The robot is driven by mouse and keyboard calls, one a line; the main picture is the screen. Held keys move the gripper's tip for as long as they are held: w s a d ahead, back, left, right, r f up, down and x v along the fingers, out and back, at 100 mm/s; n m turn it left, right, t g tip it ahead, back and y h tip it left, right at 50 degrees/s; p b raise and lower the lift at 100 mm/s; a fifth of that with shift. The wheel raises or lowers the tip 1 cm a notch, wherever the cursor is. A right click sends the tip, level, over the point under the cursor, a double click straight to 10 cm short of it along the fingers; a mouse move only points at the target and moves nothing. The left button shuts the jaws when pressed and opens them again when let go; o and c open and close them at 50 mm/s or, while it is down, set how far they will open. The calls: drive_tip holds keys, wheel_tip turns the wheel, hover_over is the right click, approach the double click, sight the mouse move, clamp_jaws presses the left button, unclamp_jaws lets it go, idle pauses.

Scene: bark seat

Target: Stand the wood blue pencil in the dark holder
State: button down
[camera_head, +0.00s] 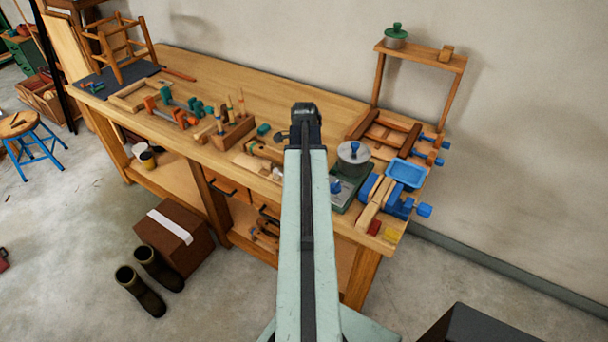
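My gripper (306,112) is a dark shape at the far end of my pale arm, over the middle of the workbench (270,90). I see it from behind, so its fingers and anything between them are hidden. A brown wooden block (234,134) with several thin upright sticks stands on the bench, left of my gripper; I cannot tell if it is the dark holder. A small dark object (282,136) lies just left of my gripper. I cannot pick out the wood blue pencil for certain; my arm covers part of the bench.
Left of the block are orange and green clamps (172,108). Right of my arm are a green scale (350,180), a blue tray (406,174) and a blue vise (396,200). A wooden frame (458,90) rises at the back right. The bench's back middle is fairly clear.

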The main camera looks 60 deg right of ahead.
drive_tip(key=shift+f+b, duration=0.4)
drive_tip(key=c, duration=1.3)
unclamp_jaws()
drive_tip(key=shift+o, duration=1.4)
drive_tip(key=shift+r, duration=0.15)
wheel_tip(320, 180, up, 7)
drive_tip(key=p, duration=0.7)
